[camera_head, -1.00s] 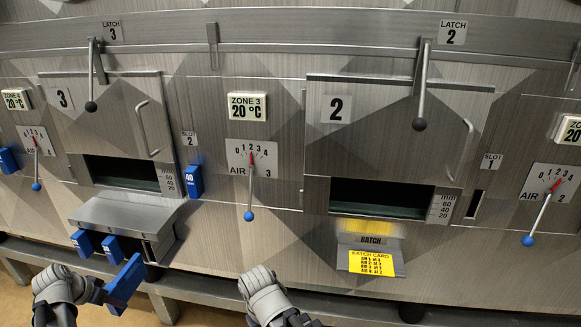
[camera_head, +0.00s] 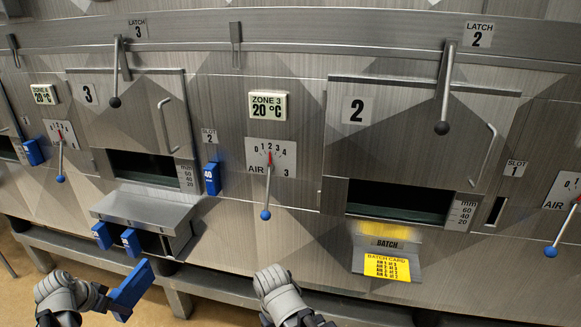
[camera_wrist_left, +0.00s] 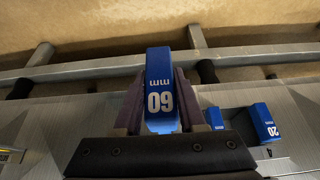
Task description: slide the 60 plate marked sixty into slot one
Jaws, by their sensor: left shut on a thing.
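My left gripper (camera_head: 105,298) is shut on the blue 60 plate (camera_head: 132,288), held tilted in front of the machine, below the tray of plates. In the left wrist view the 60 plate (camera_wrist_left: 160,92) sits between the two fingers, its "60 mm" marking showing upside down. Slot one (camera_head: 495,211) is a narrow dark upright opening at the right, beside the zone 2 scale, under the SLOT 1 label (camera_head: 516,168). It looks empty and is far right of the plate. My right gripper (camera_head: 278,290) is at the bottom middle; its fingers cannot be made out.
Slot 2 holds a blue 40 plate (camera_head: 211,178). A metal rack (camera_head: 150,208) holds two more blue plates, one marked 20 (camera_wrist_left: 264,124) in the wrist view. A batch card holder (camera_head: 387,262) and blue-knobbed air levers (camera_head: 265,214) stick out. A rail (camera_head: 215,288) runs low along the front.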

